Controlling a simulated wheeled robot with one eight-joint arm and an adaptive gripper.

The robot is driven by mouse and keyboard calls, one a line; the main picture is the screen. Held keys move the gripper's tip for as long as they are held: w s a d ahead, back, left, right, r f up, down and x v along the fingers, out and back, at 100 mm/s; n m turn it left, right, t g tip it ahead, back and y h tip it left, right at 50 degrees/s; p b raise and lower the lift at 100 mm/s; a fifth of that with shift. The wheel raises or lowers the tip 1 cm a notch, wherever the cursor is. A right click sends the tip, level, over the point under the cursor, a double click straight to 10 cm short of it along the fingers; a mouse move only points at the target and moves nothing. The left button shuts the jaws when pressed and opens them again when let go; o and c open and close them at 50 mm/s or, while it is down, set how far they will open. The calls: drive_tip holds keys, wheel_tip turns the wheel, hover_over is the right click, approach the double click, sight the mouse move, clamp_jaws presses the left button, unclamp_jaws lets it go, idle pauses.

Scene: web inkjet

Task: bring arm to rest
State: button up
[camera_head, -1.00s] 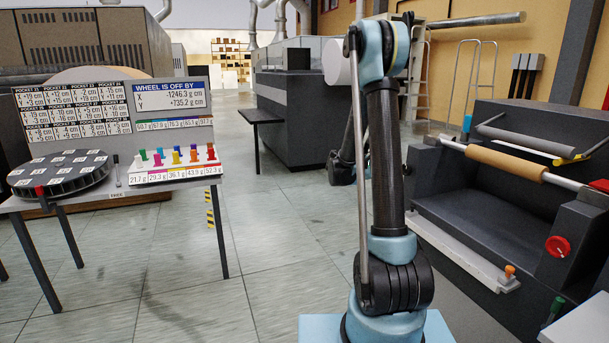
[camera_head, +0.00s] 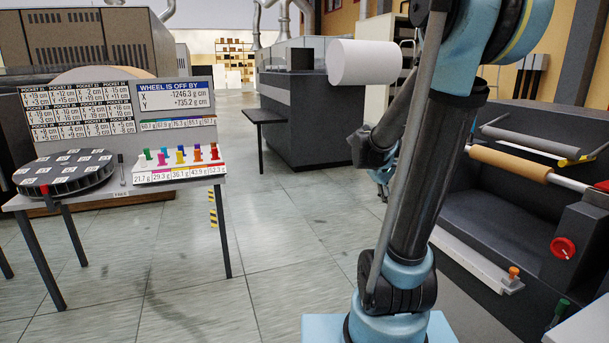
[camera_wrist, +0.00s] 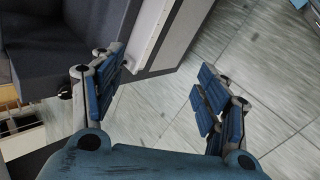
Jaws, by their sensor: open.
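My arm (camera_head: 425,165) stands at the right of the head view, its upper link leaning to the right and its upper joint running off the top edge. A darker part of my arm (camera_head: 372,150) shows behind it to the left. My gripper (camera_wrist: 158,90) is open in the wrist view, its two blue-padded fingers wide apart with nothing between them. Beyond the fingers is bare floor and the side of a dark machine. I cannot make out the gripper clearly in the head view.
A table (camera_head: 130,196) at left holds a black wheel (camera_head: 66,172), coloured weights (camera_head: 180,155) and a display board (camera_head: 172,95). A dark machine with a brown roller (camera_head: 508,163) stands close at right. A white roll (camera_head: 368,62) is behind my arm. Tiled floor (camera_head: 270,230) is clear between.

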drive_tip(key=s+a+f+m+y, duration=0.3)
drive_tip(key=s+a, duration=0.3)
drive_tip(key=s, duration=0.4)
drive_tip(key=s+a+f+m+y, duration=0.3)
drive_tip(key=s+a+f+y, duration=0.1)
drive_tip(key=s, duration=0.7)
drive_tip(key=a+f, duration=0.1)
drive_tip(key=a, duration=0.1)
drive_tip(key=shift+s+a+g, duration=0.15)
drive_tip(key=shift+a+g, duration=0.2)
drive_tip(key=shift+g, duration=0.05)
